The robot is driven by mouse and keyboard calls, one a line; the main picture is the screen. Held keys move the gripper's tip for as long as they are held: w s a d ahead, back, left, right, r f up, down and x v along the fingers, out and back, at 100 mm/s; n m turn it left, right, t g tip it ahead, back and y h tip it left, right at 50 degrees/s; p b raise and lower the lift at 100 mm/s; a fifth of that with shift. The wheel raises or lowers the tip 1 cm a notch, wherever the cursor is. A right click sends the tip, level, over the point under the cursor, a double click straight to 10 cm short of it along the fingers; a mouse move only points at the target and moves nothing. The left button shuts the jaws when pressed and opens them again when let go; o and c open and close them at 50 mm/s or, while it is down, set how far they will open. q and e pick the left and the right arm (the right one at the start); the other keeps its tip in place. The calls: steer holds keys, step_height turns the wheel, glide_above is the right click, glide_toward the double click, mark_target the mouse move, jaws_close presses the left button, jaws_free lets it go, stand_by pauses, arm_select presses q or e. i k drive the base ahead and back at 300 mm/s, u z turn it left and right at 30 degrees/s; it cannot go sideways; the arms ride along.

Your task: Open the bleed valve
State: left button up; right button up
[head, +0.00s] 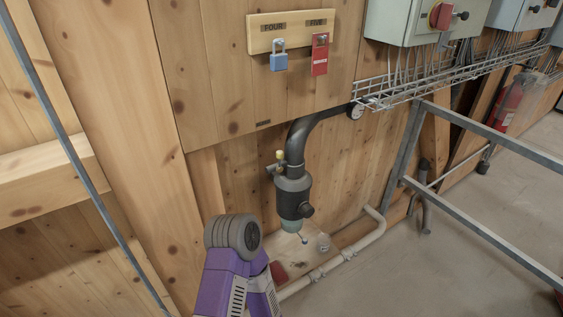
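A dark grey filter-like body (293,197) hangs on a black pipe (299,134) against the wooden wall. A small brass-yellow fitting (280,155) with a dark side part sits near its top left. A dark round knob (307,210) sticks out at its lower right, above a greenish bowl (291,226). A small pale lever-like piece with a dark tip (303,238) shows below the bowl. I cannot tell which of these is the bleed valve. One purple-and-grey arm of mine rises from the bottom, left of the body. Neither gripper shows.
A board holds a blue padlock (278,62) and a red tag (320,60). A metal frame (480,230) stands right. A pale pipe (352,252) runs low along the wall.

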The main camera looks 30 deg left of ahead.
mark_target(280, 154)
steer(key=k, duration=0.7)
steer(key=z, duration=0.15)
steer(key=i, duration=1.6)
steer(key=u, duration=0.5)
